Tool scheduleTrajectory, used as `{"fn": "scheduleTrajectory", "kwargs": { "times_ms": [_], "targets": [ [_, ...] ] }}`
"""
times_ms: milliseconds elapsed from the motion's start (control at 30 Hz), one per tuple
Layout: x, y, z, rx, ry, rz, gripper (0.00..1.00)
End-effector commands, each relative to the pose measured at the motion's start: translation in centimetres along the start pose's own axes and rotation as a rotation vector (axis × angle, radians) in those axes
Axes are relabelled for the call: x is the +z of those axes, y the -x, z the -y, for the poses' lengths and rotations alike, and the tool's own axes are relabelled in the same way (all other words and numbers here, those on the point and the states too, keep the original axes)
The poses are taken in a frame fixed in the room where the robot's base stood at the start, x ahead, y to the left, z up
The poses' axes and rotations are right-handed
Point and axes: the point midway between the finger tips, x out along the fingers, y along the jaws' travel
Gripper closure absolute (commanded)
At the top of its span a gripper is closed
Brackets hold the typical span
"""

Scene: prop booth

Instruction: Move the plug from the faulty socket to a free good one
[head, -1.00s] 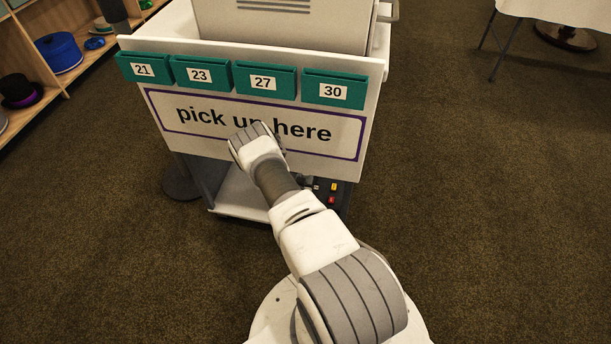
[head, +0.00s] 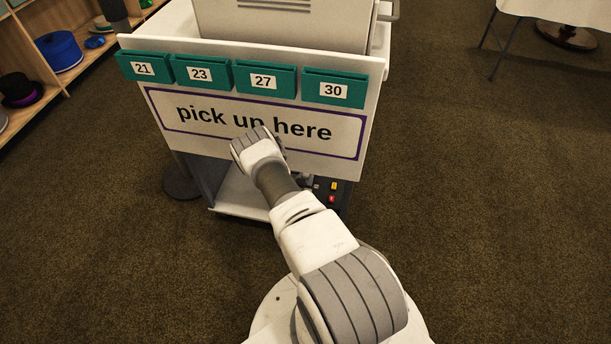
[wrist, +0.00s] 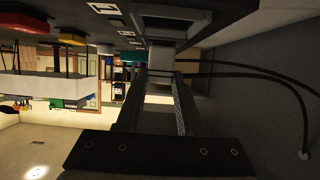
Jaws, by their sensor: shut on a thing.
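In the wrist view my gripper (wrist: 160,76) points up the picture at a dark socket panel (wrist: 106,30) with small white labels. Its fingers are shut on a grey plug (wrist: 162,58) at the face of the panel. I cannot tell whether the plug is seated or just clear of a socket. Black cable (wrist: 245,66) runs off to the right. In the head view my wrist covers the fingers and plug. Part of the panel (head: 321,187) shows low on the cart beside my forearm. Which socket is faulty is hidden.
A red button (wrist: 32,22) and a yellow one (wrist: 72,39) stand out from the panel. Above it in the head view is the cart's "pick up here" sign (head: 340,134), with green numbered holders (head: 263,78) on top. Carpet (head: 470,200) is clear to the right.

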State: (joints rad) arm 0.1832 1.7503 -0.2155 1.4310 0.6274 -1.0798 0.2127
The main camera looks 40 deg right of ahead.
Motion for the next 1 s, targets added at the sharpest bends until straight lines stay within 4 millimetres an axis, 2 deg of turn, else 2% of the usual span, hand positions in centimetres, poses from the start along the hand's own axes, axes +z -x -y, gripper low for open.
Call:
{"fn": "scheduleTrajectory", "kwargs": {
  "times_ms": [500, 1000],
  "targets": [
    [1.6, -0.7, 0.0, 0.003, -0.002, 0.0, 1.0],
    [2.0, -0.8, 0.0, 0.003, -0.001, 0.0, 1.0]
  ]
}}
